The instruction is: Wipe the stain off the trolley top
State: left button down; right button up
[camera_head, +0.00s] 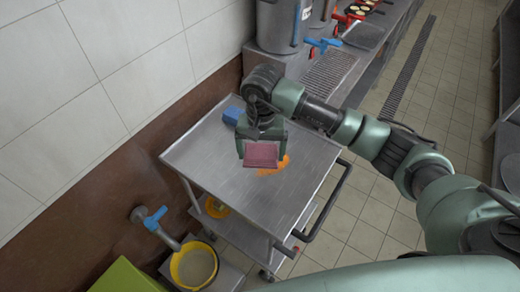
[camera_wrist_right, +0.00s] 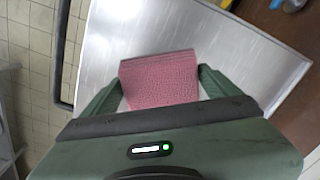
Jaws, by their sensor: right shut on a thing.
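The trolley (camera_head: 212,160) has a bare metal top with a low rim, and its top also fills much of the right wrist view (camera_wrist_right: 225,45). An orange stain (camera_head: 272,167) shows on the top, partly hidden behind the cloth. My right gripper (camera_head: 261,148) is shut on a pink cloth (camera_head: 261,158) over the middle of the trolley top. In the right wrist view the cloth (camera_wrist_right: 160,80) sits between both fingers. I cannot tell whether the cloth touches the top. The stain is not visible in the right wrist view. My left gripper is not in view.
A blue object (camera_head: 232,115) sits at the trolley's back left. The trolley handle (camera_head: 328,205) is on the right side. A grey stockpot (camera_head: 277,25) stands behind. Tiled floor is free to the right.

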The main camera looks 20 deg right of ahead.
jog(key=shift+a, duration=0.15)
jog(key=shift+d+f+b, duration=0.15)
jog(key=shift+f+b, duration=0.3)
jog(key=shift+f, duration=0.55)
jog(key=shift+d+f+b, duration=0.15)
jog(key=shift+f+b, duration=0.3)
jog(key=shift+f, duration=0.55)
jog(key=shift+a+f, duration=0.15)
jog(key=shift+f, duration=0.35)
